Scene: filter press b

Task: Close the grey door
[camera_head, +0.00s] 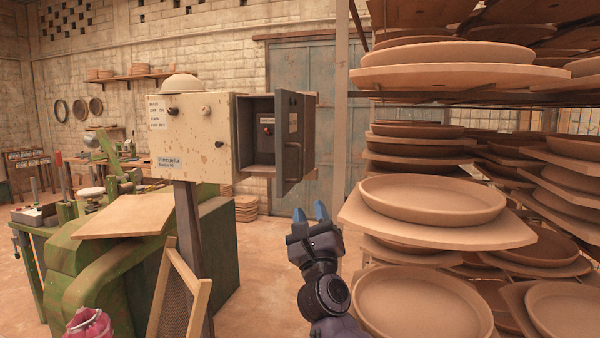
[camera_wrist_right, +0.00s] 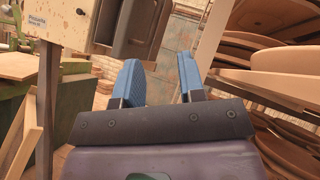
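The grey door (camera_head: 295,137) belongs to a small grey box (camera_head: 256,132) on the right side of the cream control cabinet (camera_head: 190,130). It stands open, swung out to the right, with a dark bar handle on its face. In the right wrist view a grey panel of the box or door (camera_wrist_right: 134,28) shows at the top. My right gripper (camera_head: 310,211) is below and to the right of the door, apart from it. Its blue fingers are spread with nothing between them, also in the right wrist view (camera_wrist_right: 160,84). My left gripper does not show clearly.
Racks of clay dishes (camera_head: 433,199) fill the right side, close to my right arm. A green machine (camera_head: 120,250) with a tan board (camera_head: 128,216) stands left, and a wooden frame (camera_head: 178,295) leans below the cabinet. A pink object (camera_head: 88,325) shows at the bottom left.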

